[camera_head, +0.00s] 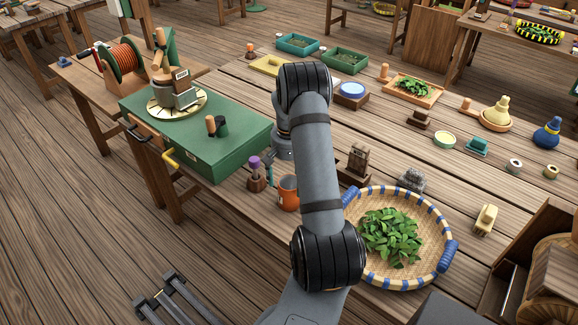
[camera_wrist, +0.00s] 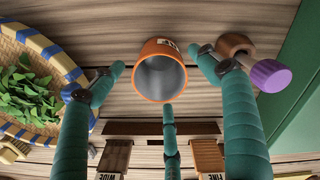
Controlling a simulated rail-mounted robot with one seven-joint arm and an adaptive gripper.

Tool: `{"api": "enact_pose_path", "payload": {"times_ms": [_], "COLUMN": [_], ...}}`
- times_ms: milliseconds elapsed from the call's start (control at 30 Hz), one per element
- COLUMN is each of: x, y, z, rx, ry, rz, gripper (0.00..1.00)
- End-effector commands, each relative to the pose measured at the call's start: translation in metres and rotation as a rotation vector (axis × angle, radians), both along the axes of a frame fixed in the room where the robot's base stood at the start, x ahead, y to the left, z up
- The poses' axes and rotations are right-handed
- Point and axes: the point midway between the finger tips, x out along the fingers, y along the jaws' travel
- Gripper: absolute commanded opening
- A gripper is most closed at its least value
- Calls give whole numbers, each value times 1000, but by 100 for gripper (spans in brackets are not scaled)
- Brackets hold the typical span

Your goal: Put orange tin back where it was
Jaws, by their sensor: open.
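The orange tin (camera_head: 288,194) stands on the table near its front edge, just right of the green box, partly beside my arm. In the wrist view the tin (camera_wrist: 159,85) shows its open, empty-looking mouth and a pale label on its side. My gripper (camera_wrist: 156,60) is open, with teal fingers spread left and right of the tin and a third finger below it. No finger is clearly closed on the tin. In the head view my arm hides most of the gripper.
A purple-topped wooden tool (camera_wrist: 262,72) stands close to the right finger. A woven basket of green leaves (camera_wrist: 12,128) lies to the left. Blocks labelled WIDE (camera_wrist: 113,158) and FINE (camera_wrist: 208,158) sit below the tin. The green box (camera_head: 205,150) stands left of the tin.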

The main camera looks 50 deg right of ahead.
Motion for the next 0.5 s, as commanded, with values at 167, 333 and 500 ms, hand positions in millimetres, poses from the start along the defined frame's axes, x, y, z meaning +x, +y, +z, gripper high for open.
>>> {"api": "enact_pose_path", "payload": {"times_ms": [167,333,500], "x": [2,1,1], "y": [-1,0,0], "z": [36,73,98], "rx": [-6,-4,-2], "ry": [-6,-3,-2], "rz": [0,0,0], "gripper": [75,75,75]}}
